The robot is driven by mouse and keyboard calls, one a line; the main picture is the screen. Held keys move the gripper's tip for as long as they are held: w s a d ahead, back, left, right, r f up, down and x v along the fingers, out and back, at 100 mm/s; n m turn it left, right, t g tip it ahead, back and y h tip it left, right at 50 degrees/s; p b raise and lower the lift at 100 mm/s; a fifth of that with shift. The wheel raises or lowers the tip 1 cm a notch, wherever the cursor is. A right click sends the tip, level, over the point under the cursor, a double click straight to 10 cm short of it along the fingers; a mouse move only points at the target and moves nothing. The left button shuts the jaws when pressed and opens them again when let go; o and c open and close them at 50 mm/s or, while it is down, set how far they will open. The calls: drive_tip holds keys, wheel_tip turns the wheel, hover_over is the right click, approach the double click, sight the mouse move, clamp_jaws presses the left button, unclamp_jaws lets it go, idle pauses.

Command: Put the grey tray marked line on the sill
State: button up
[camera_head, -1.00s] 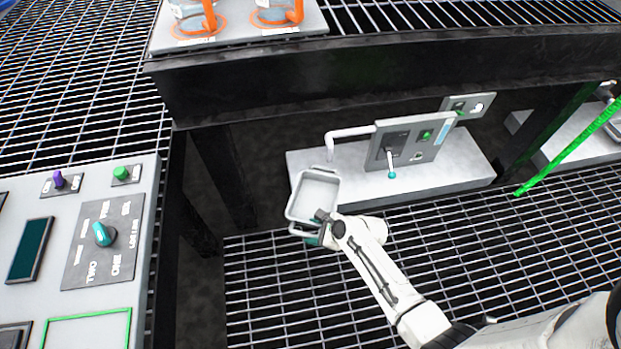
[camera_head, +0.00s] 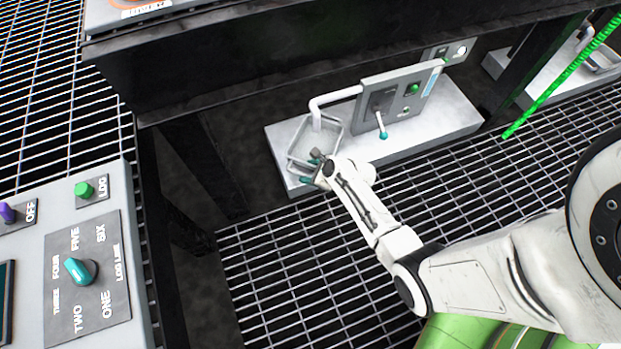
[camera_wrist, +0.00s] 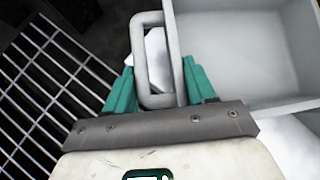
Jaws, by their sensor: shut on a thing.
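The grey tray (camera_head: 297,142) is an open, shallow rectangular box with a loop handle. It is over the left end of the pale ledge (camera_head: 440,117), likely the sill, below the white spout. I cannot tell whether it touches the ledge. My gripper (camera_head: 312,170) is at the tray's near side. In the wrist view, the teal fingers of my gripper (camera_wrist: 158,88) are on either side of the handle, and the tray (camera_wrist: 235,50) extends to the upper right. No marking is readable on the tray.
A white spout pipe (camera_head: 335,97) hangs over the tray. A panel with a teal-tipped lever (camera_head: 382,128) stands on the ledge to its right. A dark beam (camera_head: 250,62) runs above. A control console (camera_head: 95,265) is at left, and a green diagonal bar (camera_head: 565,85) at right.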

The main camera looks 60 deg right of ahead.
drive_tip(key=shift+f+b, duration=1.5)
drive_tip(key=shift+f, duration=0.85)
drive_tip(key=shift+f, duration=0.15)
drive_tip(key=o, duration=1.4)
drive_tip(key=shift+c, duration=0.2)
